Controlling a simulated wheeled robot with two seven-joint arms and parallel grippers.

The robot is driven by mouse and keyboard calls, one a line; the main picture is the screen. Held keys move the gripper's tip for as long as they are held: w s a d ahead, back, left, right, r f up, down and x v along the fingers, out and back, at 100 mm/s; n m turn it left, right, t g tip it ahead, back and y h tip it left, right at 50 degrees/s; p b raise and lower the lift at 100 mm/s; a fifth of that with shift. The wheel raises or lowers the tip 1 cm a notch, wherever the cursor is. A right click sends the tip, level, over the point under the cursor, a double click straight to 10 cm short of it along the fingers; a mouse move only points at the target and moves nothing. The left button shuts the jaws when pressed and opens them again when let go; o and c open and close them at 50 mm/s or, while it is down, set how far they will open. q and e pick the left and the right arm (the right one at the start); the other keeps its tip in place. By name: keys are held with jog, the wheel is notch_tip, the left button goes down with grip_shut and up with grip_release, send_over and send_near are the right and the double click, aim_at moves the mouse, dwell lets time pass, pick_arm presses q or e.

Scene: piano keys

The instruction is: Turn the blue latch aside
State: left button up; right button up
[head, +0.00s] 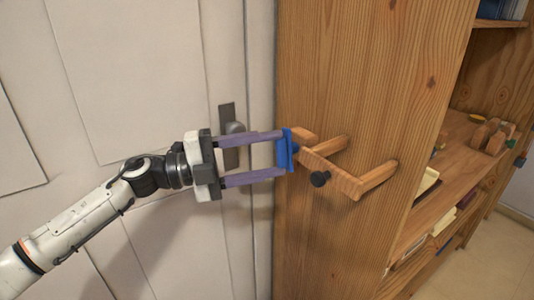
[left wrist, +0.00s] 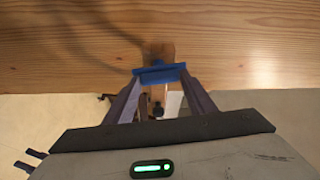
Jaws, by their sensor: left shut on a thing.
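The blue latch (head: 287,151) is a flat blue bar at the left end of a wooden bracket (head: 333,174) on the side of the wooden bookcase. In the head view it stands about upright. My left gripper (head: 282,156) comes from the left, its two purple fingers at the latch, one near its top and one near its bottom. It is shut on the latch. In the left wrist view the latch (left wrist: 160,73) spans between the fingertips, in front of the bracket's wood (left wrist: 158,51).
A dark round knob (head: 320,179) sticks out of the bracket. The bookcase side panel (head: 365,70) rises behind it, with shelves holding small objects (head: 490,135) to the right. A pale door (head: 125,60) with a dark handle (head: 233,128) stands behind my left arm.

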pick_arm(q)
jog(key=shift+m+g+y, duration=0.3)
jog(key=shift+m, duration=0.6)
jog(key=o, duration=1)
jog(key=shift+o, duration=0.2)
jog(key=shift+r, duration=0.1)
jog(key=shift+a, duration=0.1)
jog(key=b+v, duration=0.1)
jog(key=v, duration=0.9)
jog(key=shift+b, duration=0.4)
jog(key=shift+s, duration=0.15)
